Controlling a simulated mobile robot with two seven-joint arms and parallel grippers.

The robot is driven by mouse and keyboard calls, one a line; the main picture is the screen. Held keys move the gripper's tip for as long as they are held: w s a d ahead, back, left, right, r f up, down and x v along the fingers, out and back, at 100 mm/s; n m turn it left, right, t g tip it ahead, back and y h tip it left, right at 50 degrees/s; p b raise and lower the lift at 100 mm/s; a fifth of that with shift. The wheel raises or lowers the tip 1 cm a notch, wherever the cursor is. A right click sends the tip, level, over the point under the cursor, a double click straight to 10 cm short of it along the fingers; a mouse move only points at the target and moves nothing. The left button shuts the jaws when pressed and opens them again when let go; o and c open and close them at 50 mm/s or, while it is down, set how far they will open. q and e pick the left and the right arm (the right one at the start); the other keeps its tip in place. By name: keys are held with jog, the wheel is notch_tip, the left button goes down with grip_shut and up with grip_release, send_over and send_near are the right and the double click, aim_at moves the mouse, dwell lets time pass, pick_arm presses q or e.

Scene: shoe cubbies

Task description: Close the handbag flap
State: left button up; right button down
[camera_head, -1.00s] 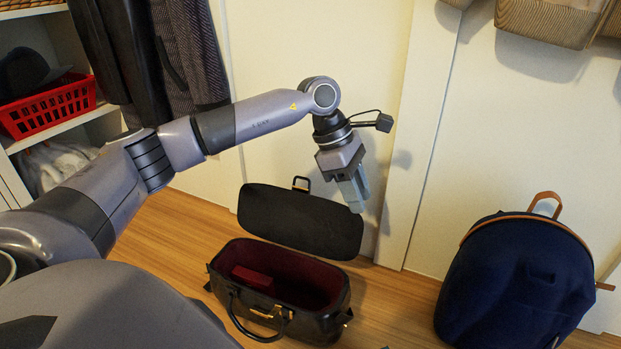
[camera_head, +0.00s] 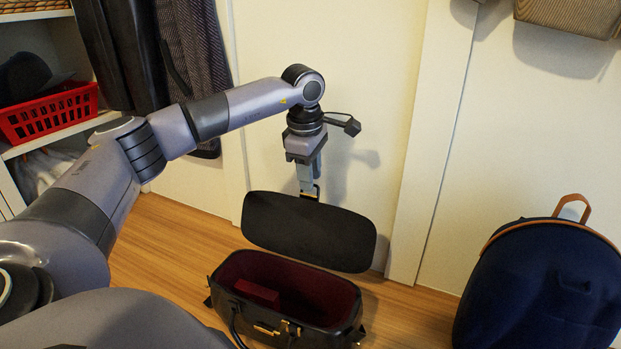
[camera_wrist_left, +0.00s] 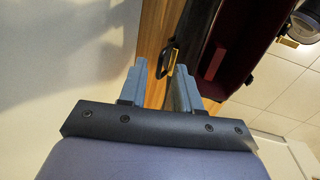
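The black handbag (camera_head: 345,338) stands on the wooden floor with its dark red interior (camera_head: 315,290) showing. Its black flap (camera_head: 308,232) stands up open at the back, near the wall. My left gripper (camera_head: 309,188) points down just above and behind the flap's top edge, at the small strap loop there, which it partly hides. In the left wrist view my left gripper (camera_wrist_left: 160,80) has its fingers apart. The black loop (camera_wrist_left: 165,60) shows in the gap near the fingertips, not visibly clamped, and the flap (camera_wrist_left: 192,35) lies beyond. My right gripper is not in view.
A small red item (camera_head: 256,294) lies inside the bag. A navy backpack (camera_head: 545,290) stands to the right. A red basket (camera_head: 48,112) sits on a shelf at left, with hanging clothes beside it. The wall is close behind the flap.

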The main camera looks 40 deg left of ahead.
pick_arm(q)
jog(key=shift+f, duration=0.2)
grip_shut()
dwell(1.3)
